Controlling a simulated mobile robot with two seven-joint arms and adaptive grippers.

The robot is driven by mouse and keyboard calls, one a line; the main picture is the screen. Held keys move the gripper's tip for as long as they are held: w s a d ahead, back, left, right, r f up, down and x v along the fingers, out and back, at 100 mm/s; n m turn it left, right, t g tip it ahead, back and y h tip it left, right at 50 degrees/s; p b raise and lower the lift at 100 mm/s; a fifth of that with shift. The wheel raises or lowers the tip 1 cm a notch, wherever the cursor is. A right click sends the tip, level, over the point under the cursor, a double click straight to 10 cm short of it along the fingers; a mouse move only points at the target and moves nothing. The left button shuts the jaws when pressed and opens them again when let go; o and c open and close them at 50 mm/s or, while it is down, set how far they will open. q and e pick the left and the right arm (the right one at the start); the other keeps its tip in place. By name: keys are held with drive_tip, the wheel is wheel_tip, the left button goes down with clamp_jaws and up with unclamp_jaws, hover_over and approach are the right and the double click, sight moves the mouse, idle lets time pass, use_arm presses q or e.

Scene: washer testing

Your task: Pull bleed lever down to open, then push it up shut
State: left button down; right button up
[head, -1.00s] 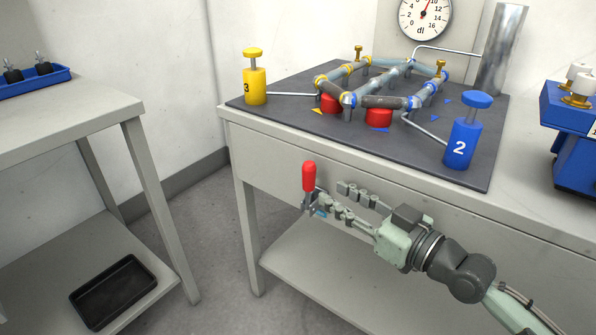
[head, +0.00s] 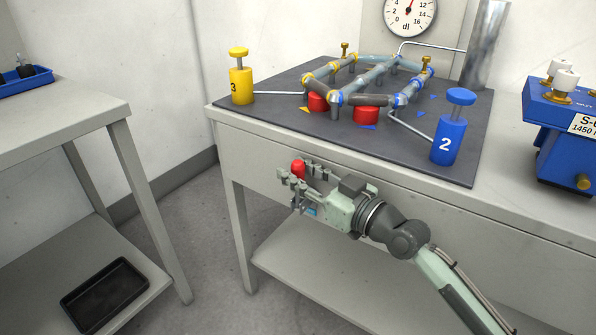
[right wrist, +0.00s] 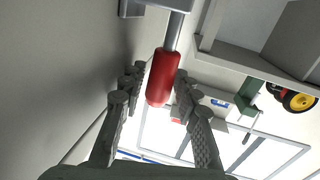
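The bleed lever's red handle (head: 298,168) stands at the front face of the bench, left of my right arm. Its lower part is hidden behind my fingers in the head view. My right gripper (head: 312,184) is at the handle, with its fingers on either side of it. In the right wrist view the red handle (right wrist: 163,78) lies between the two fingers of the right gripper (right wrist: 158,88). It is very near the right finger, and a narrow gap shows at the left one. I cannot tell if they touch. My left gripper is out of view.
The bench top carries a dark mat (head: 290,108) with a pipe loop, a yellow cylinder (head: 241,84) and a blue cylinder (head: 449,138). A dial gauge (head: 409,14) is behind. A side table (head: 60,120) stands left, with open floor between.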

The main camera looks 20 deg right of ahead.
clamp_jaws()
